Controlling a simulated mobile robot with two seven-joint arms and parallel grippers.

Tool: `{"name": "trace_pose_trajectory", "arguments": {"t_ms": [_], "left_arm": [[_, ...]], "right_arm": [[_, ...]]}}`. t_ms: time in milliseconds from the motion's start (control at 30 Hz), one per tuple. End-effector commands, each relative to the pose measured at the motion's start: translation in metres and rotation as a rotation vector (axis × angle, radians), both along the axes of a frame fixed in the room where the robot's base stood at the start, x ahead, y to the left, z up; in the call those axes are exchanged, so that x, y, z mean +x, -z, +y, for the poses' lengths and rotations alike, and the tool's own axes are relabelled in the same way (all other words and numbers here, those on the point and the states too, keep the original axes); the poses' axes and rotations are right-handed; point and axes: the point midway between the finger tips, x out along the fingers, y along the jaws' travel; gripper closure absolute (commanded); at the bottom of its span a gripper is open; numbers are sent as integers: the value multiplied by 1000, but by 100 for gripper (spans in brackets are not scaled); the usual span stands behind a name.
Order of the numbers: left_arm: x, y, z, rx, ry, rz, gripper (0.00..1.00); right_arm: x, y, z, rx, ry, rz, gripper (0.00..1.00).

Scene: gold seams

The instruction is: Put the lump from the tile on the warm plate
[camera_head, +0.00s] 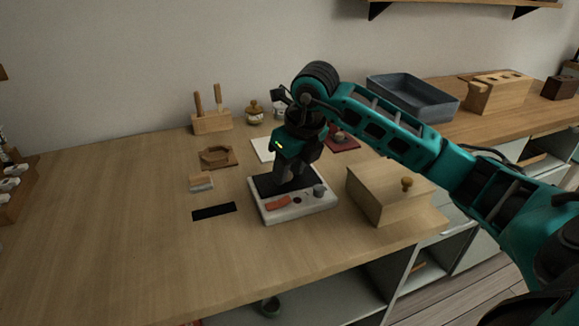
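The warm plate (301,212) is a white box with a dark top, an orange piece and a grey knob at its front. My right gripper (292,183) points down over the dark top. Its fingers are dark and small, and I cannot tell whether they are open, shut or touching the surface. A white tile (261,148) lies behind the plate, partly hidden by my gripper. I cannot make out the lump; the gripper may hide it. My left gripper is not in view.
A lidded wooden box (385,198) stands close right of the plate. A dark red mat (350,144) lies behind. A black strip (214,212), a brush (201,182) and a wooden tool holder (212,124) are to the left. A blue-grey tray (415,100) is at the back. The left tabletop is clear.

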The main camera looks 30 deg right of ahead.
Motion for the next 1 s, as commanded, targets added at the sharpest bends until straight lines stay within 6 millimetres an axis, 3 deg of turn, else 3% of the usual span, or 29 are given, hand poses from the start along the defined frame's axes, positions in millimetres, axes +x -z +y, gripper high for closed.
{"name": "trace_pose_trajectory", "arguments": {"t_ms": [400,800,1000], "left_arm": [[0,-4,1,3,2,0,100],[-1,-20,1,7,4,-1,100],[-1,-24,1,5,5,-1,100]], "right_arm": [[-1,-8,0,-1,0,-1,52],[-24,-86,-4,-1,1,-4,52],[-32,-112,-5,-1,0,-2,52]]}}
